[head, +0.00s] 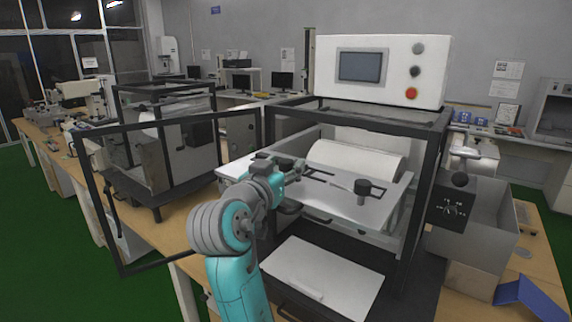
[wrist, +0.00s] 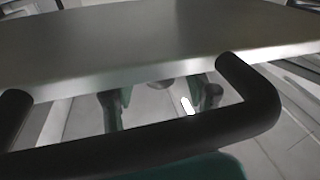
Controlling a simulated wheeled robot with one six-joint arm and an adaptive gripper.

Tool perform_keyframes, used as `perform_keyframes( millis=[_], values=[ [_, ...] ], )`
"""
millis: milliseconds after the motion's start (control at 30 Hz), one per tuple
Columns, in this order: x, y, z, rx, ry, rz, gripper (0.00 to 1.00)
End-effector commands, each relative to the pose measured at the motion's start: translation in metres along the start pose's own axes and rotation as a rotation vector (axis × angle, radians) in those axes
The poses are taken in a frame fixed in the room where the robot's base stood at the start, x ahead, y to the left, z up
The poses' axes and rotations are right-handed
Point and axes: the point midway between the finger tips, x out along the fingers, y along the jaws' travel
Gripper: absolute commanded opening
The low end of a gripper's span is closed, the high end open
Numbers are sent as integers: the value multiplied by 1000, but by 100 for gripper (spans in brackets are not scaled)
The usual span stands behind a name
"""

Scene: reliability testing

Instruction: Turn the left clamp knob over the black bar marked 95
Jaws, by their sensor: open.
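The pale metal clamp plate (head: 325,205) lies level inside the open machine. A black knob (head: 362,188) stands on its right part. The black bar's marking 95 cannot be read. In the wrist view the plate (wrist: 150,38) spans the top, with a black U-shaped handle (wrist: 150,143) close to the lens. My open fingers (wrist: 160,101) show behind the handle, with no knob visible between them.
The black machine frame (head: 428,190) stands to the right, and its open door (head: 98,215) is swung out left. A white roll (head: 355,157) lies behind the plate. A white panel (head: 325,278) is below in front. A control box (head: 380,70) tops the machine.

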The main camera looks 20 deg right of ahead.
Motion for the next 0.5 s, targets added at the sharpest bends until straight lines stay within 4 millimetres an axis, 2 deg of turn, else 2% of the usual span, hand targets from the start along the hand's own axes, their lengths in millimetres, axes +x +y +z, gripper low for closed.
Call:
perform_keyframes(
  millis=[200,467,500],
  values=[
    [14,0,0,1,-1,1,57],
    [15,0,0,0,-1,0,57],
    [15,0,0,0,-1,0,52]
  ],
)
